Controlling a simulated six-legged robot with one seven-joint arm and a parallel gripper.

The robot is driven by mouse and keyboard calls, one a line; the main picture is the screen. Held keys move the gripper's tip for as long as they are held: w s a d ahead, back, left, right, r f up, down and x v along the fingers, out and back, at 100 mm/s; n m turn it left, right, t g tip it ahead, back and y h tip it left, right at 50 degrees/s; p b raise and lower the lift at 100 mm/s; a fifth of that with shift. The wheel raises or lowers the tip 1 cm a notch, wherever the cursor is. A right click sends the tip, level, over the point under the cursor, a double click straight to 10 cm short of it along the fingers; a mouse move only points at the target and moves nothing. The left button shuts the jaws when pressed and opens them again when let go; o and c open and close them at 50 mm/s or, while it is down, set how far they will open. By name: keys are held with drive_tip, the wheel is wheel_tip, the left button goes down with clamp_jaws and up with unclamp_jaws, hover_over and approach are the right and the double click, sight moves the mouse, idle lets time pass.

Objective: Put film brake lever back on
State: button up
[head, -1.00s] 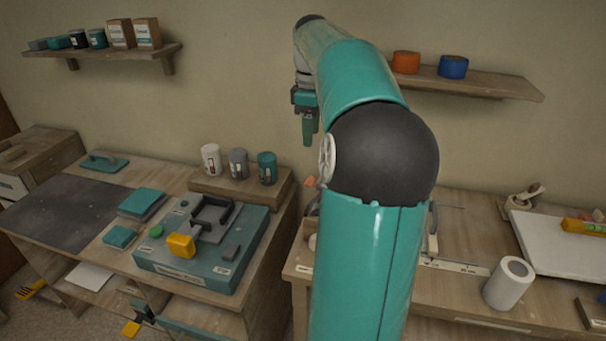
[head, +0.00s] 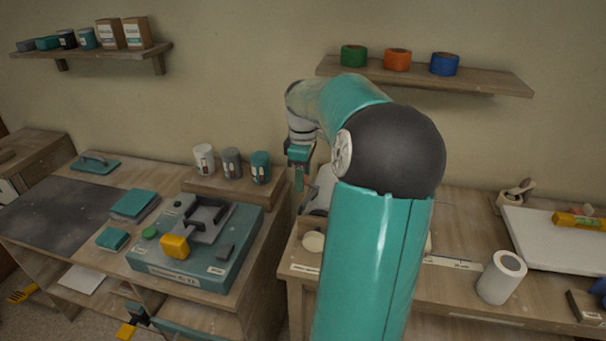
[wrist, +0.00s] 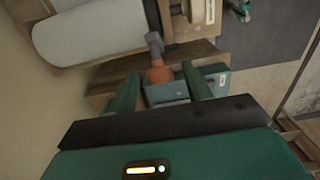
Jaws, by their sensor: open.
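My gripper (head: 299,182) hangs fingers-down near the left end of the right-hand workbench, in front of the wall. In the wrist view its two green fingers (wrist: 160,72) are apart, with nothing held between them. An orange-brown piece with a grey angled stem (wrist: 156,62) shows between and beyond the fingertips; it looks like the film brake lever, but I cannot tell whether it is fitted to anything. A large pale roll (wrist: 90,32), apparently film, lies at the upper left of the wrist view. In the head view my arm hides much of this area.
A teal machine (head: 195,245) with a yellow knob stands on the left bench. Three small tubs (head: 231,163) stand on a raised block left of my gripper. A shelf with tape rolls (head: 397,60) is above. A white paper roll (head: 501,277) stands at right.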

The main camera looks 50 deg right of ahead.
drive_tip(key=shift+c, duration=0.4)
clamp_jaws()
drive_tip(key=shift+s+d+f+t+y, duration=0.1)
drive_tip(key=shift+s+d+t+y, duration=0.25)
drive_tip(key=shift+s+t, duration=0.4)
drive_tip(key=shift+s+d+f+t+y, duration=0.1)
drive_tip(key=shift+s+d+t+y, duration=0.2)
drive_tip(key=shift+s+t, duration=0.4)
drive_tip(key=s+d+f+t+y, duration=0.2)
drive_tip(key=s+f+t+y, duration=0.1)
drive_tip(key=s+f+t, duration=0.2)
drive_tip(key=shift+s+d+f+t, duration=0.25)
drive_tip(key=shift+s+t, duration=0.15)
drive_tip(key=shift+t, duration=0.55)
